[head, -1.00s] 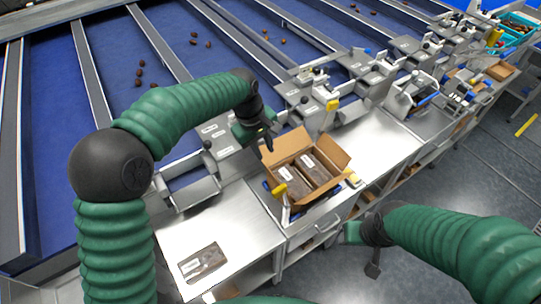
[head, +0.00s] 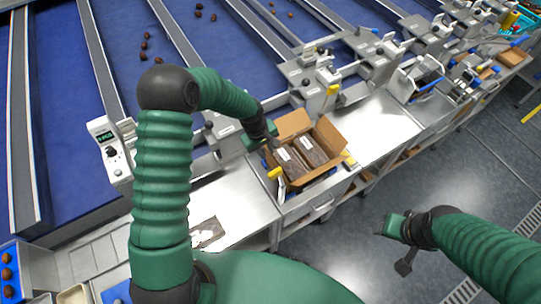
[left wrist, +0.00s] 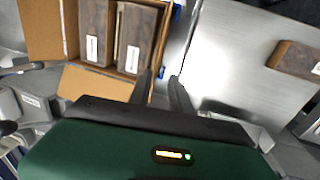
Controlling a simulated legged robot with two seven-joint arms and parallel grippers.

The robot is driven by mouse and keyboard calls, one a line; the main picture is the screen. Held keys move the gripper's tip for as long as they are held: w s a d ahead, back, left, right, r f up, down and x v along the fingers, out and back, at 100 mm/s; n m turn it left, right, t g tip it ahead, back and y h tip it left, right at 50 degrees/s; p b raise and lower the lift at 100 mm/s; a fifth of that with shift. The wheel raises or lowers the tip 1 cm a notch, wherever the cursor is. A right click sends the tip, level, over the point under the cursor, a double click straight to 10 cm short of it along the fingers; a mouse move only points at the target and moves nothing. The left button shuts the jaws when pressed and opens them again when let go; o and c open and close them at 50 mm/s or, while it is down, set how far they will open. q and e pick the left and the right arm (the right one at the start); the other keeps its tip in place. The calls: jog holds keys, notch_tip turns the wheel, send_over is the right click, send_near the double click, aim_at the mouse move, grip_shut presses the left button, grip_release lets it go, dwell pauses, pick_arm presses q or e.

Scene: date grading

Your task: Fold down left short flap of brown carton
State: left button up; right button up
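The brown carton (head: 318,174) sits on the steel bench with dark brown packs (head: 309,150) inside. Its back flap (head: 292,124) and right flap (head: 329,135) stand up in the head view. In the left wrist view the left short flap (left wrist: 95,84) spreads outward from the carton, just in front of my gripper. My left gripper (head: 270,143) is at the carton's left side and hides that flap in the head view. Its two fingers (left wrist: 162,88) are apart and empty, by the carton's corner. My right gripper (head: 398,243) hangs over the floor, clear of the bench; its finger gap is unclear.
A yellow-topped lever (head: 275,173) stands at the carton's front left. Another pack (head: 207,232) lies on the bench to the left, partly behind my arm. Grading machines (head: 312,75) line the back. The bench (head: 375,130) right of the carton is clear.

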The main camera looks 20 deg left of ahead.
pick_arm(q)
jog(key=p+x, duration=0.1)
jog(key=x, duration=0.3)
jog(key=shift+w+d+f, duration=0.15)
jog(key=shift+w+d, duration=0.05)
jog(key=shift+w+d+f, duration=0.2)
jog(key=shift+d+f, duration=0.5)
jog(key=shift+f, duration=0.25)
jog(key=shift+s+d+f, duration=0.1)
jog(key=shift+d, duration=0.2)
jog(key=shift+a, duration=0.3)
jog(key=shift+c, duration=0.5)
jog(key=shift+a+f, duration=0.15)
jog(key=shift+a, duration=0.25)
grip_shut()
jog(key=shift+d, duration=0.35)
pick_arm(e)
jog(key=shift+w+d+r, duration=0.2)
jog(key=shift+d+r, duration=0.55)
jog(key=shift+r, duration=0.05)
pick_arm(q)
jog(key=shift+a, duration=0.25)
pick_arm(e)
jog(key=shift+a, duration=0.3)
